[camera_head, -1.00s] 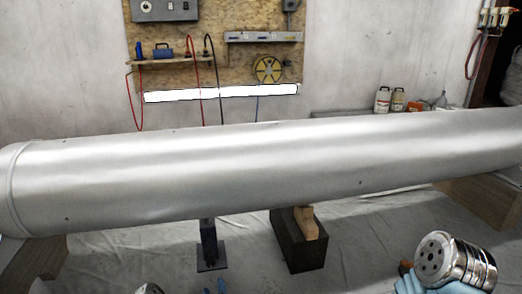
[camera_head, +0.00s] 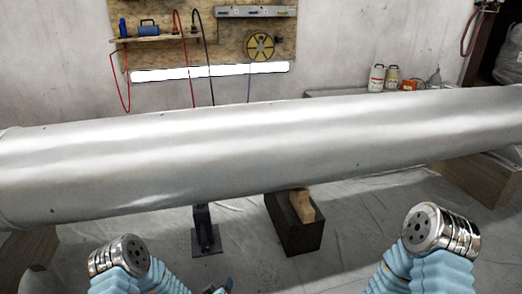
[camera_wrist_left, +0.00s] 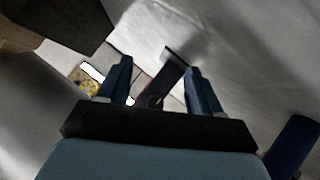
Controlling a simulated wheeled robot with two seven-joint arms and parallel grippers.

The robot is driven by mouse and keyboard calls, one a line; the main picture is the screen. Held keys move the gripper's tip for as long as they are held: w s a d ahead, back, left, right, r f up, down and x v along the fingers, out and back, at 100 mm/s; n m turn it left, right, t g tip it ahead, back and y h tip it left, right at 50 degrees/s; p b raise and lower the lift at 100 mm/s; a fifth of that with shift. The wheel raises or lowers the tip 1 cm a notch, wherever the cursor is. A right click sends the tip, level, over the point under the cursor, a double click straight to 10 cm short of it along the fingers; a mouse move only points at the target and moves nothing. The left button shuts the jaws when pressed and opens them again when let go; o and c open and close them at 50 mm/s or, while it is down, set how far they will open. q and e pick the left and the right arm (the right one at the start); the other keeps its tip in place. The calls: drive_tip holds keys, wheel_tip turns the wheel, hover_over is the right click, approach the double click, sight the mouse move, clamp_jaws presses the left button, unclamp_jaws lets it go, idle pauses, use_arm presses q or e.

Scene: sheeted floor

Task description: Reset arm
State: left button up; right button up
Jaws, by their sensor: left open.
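My left gripper (camera_wrist_left: 162,80) shows in the left wrist view with two blue fingers spread apart and nothing between them touching. Beyond the gap lies a dark stand. In the head view my left arm (camera_head: 118,256), with a shiny metal joint and blue sleeve, stands at the bottom left. My right arm (camera_head: 440,232), with a similar metal joint, stands at the bottom right. A small dark-blue piece shows at the bottom edge, too cut off to identify. My right gripper is out of view.
A long silver cylinder (camera_head: 260,145) spans the view beyond my arms. A dark block with a wooden piece (camera_head: 293,222) and a metal stand (camera_head: 204,232) are under it. The sheeted floor (camera_head: 345,250) between my arms is mostly clear. Bottles (camera_head: 376,78) stand behind.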

use_arm(q)
drive_tip(key=s+d+r+m+g+h, duration=0.15)
drive_tip(key=s+g, duration=0.35)
drive_tip(key=s, duration=0.8)
drive_tip(key=s+r+m+g+h, duration=0.1)
drive_tip(key=s+r+m+g, duration=0.15)
drive_tip(key=s+g, duration=0.7)
drive_tip(key=s+d+r+t+p, duration=0.1)
drive_tip(key=s+r+t+p, duration=0.2)
drive_tip(key=r+p, duration=0.9)
drive_tip(key=shift+s+r+t+p, duration=0.4)
drive_tip(key=shift+s+p, duration=0.25)
drive_tip(key=shift+p, duration=0.15)
drive_tip(key=shift+h, duration=0.25)
